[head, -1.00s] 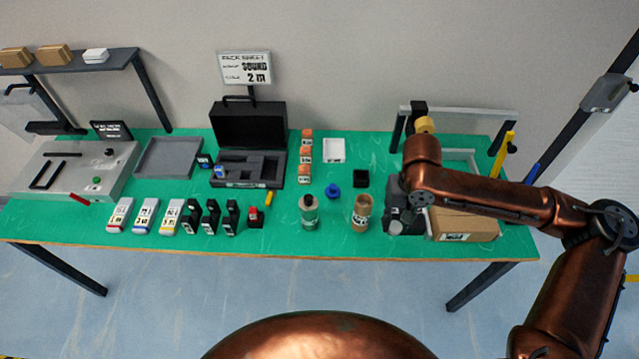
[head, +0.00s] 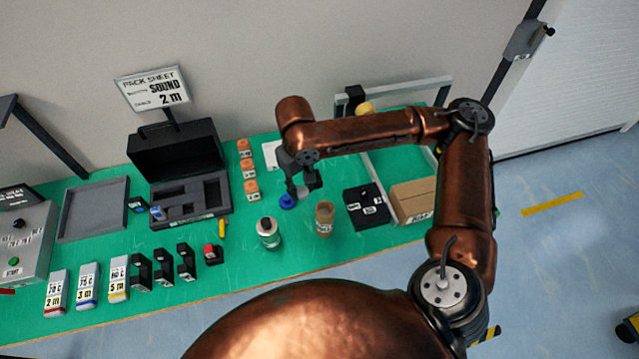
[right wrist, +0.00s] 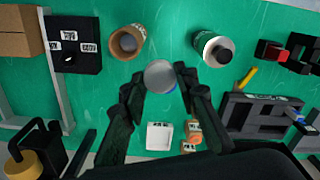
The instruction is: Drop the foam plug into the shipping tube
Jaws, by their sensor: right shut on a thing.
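The foam plug is a light grey round piece (right wrist: 160,76) between my right gripper's fingertips (right wrist: 161,88) in the right wrist view. The right gripper (head: 303,190) is shut on it, above the green table, left of the tube in the head view. The shipping tube (head: 325,218) is a brown cardboard cylinder standing upright, with an open top and a label. It also shows in the right wrist view (right wrist: 127,42), up and left of the plug, apart from it. My left gripper is not in view.
A cardboard box (head: 412,201) is farther right. Bare table lies in front of the tube.

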